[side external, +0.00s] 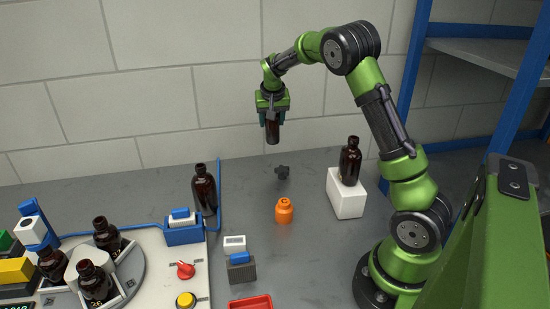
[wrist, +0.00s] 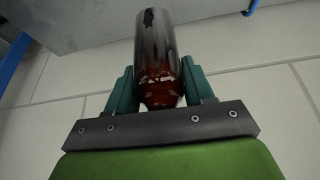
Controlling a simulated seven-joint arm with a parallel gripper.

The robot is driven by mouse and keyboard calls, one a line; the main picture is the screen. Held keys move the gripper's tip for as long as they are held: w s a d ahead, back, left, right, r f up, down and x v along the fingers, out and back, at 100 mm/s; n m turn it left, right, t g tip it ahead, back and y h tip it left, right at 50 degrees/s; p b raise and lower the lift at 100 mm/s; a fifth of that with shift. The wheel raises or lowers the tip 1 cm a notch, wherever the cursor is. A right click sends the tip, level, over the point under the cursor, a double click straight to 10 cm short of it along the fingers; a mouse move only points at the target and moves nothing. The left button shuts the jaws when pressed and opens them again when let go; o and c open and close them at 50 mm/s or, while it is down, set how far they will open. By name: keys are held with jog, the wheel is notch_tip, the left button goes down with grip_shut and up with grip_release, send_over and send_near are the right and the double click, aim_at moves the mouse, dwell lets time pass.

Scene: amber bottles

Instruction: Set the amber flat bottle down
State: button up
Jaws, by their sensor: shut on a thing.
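My gripper (side external: 272,117) is shut on an amber bottle (side external: 273,134) and holds it high above the grey table (side external: 310,265). The bottle hangs below the fingers, clear of every surface. In the wrist view the dark amber bottle (wrist: 157,45) sits between the two teal fingers (wrist: 158,90). Its far end points away from the gripper, and its near end is partly hidden by the gripper body. I cannot tell from these views whether its body is flat.
Another amber bottle stands on a white block (side external: 346,200) at right. One more (side external: 204,188) stands by the blue rail. A turntable (side external: 125,270) with bottles is at left.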

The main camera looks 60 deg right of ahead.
jog(key=s+d+m+g+h, duration=0.1)
jog(key=s+d+m+g, duration=0.2)
jog(key=s+d+m, duration=0.8)
jog(key=d+f+n, duration=0.1)
jog(key=f, duration=0.2)
jog(key=s+d+f+n, duration=0.1)
jog(key=f, duration=0.2)
jog(key=s+d+f, duration=0.1)
jog(key=f, duration=0.2)
jog(key=shift+s+d+f+n, duration=0.2)
jog(key=shift+d+f+n, duration=0.1)
jog(key=shift+d+n, duration=0.1)
jog(key=shift+f, duration=0.1)
jog(key=o, duration=1.1)
